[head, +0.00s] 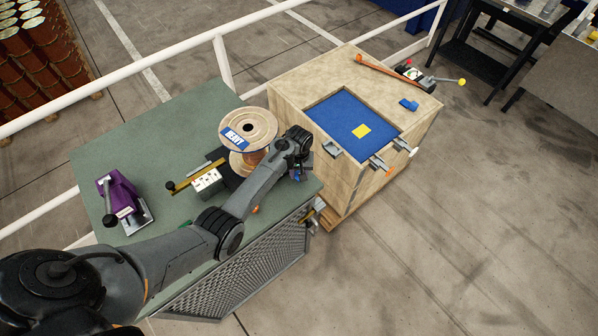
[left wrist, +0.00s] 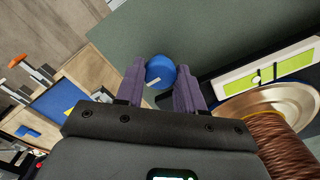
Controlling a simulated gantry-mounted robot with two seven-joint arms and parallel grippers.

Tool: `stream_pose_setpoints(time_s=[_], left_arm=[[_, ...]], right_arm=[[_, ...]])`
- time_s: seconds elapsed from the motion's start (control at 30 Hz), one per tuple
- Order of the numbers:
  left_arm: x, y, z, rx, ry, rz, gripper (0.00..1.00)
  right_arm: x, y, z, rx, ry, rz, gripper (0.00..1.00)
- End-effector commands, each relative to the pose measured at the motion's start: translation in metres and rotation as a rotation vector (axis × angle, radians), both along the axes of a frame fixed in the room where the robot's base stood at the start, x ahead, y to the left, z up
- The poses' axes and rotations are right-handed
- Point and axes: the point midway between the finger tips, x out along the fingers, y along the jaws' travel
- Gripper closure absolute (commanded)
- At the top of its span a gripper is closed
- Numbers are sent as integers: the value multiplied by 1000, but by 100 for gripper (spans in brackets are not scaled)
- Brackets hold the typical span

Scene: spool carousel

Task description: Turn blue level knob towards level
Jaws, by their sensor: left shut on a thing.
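The blue knob (left wrist: 160,72) is round with a small pale mark and sits between the two purple fingers of my left gripper (left wrist: 159,88) in the left wrist view. The fingers are shut on its sides. In the head view my left arm reaches across the green table, and my left gripper (head: 297,172) is at the table's right end, beside the spool. The gripper and arm mostly hide the knob there. A white panel with a yellow-green strip (left wrist: 270,70), perhaps a level, shows at the right of the left wrist view. My right gripper is not in view.
A wooden spool (head: 259,122) with a blue label stands close to my left wrist. A purple lever device (head: 120,195) is on the green table (head: 150,145). A wooden crate (head: 290,85) with a blue recessed top stands to the right, near the gripper. White railings run behind.

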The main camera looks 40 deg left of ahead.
Motion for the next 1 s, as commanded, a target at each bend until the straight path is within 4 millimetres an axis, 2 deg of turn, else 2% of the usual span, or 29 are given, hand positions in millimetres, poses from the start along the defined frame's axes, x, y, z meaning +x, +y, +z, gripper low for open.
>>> stream_pose_setpoints(time_s=[0.5,1.0], left_arm=[[0,-1,3,-1,1,418,93],[1,-1,1,-2,0,889,93]], right_arm=[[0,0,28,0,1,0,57],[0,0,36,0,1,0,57]])
